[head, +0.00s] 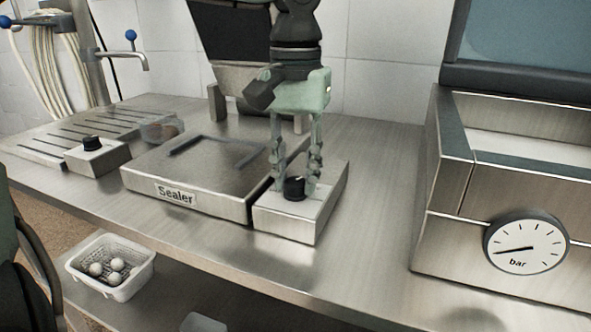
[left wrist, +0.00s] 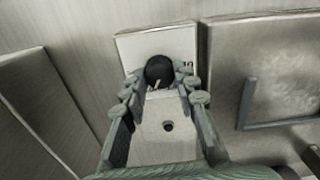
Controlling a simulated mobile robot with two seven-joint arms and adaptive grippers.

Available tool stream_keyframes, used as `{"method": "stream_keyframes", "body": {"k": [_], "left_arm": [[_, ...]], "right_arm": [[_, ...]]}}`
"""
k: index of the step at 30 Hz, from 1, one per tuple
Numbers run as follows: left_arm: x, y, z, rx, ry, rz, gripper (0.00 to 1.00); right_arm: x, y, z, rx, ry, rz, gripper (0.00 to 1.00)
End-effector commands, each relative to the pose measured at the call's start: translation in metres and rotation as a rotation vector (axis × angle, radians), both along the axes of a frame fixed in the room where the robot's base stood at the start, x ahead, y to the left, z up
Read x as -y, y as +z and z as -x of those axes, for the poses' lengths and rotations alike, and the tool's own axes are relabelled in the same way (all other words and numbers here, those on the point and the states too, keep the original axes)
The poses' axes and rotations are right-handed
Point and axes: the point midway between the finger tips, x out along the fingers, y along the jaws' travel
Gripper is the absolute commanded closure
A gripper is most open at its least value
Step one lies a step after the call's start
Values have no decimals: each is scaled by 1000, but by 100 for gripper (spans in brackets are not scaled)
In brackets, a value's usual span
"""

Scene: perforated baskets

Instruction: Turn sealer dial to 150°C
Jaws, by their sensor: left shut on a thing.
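The sealer (head: 150,180) is a flat metal unit with a "Sealer" label on its front, standing on the steel counter. Joined to its right side is a pale control box (head: 290,222) with a black dial (head: 293,188) on top. My left gripper (head: 304,186) points down over this box and is shut on the dial. In the left wrist view, the dial (left wrist: 159,70) sits between the fingertips (left wrist: 163,88), with a light pointer mark toward the gripper. The scale markings are mostly hidden or too small to read. My right gripper is not in view.
A second small box (head: 97,157) with a black knob stands to the left, by a clear container (head: 160,130). A machine with a bar gauge (head: 526,242) stands at the right. A white perforated basket (head: 112,283) with several white balls is below. Counter between the box and gauge machine is clear.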

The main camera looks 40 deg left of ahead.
Motion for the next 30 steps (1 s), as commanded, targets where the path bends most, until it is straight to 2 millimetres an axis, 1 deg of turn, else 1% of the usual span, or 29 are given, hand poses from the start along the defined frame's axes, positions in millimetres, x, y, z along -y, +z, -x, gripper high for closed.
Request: {"method": "stream_keyframes", "body": {"k": [14,15,19,27,30], "left_arm": [[0,0,0,-1,-12,0,100],[0,0,0,-1,-11,0,67],[0,0,0,0,-11,0,51],[0,0,0,0,-11,0,50],[0,5,-1,2,-10,-1,50]], "right_arm": [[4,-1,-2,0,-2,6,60],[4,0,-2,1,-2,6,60],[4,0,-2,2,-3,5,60],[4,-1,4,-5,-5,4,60],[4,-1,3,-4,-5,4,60]]}}
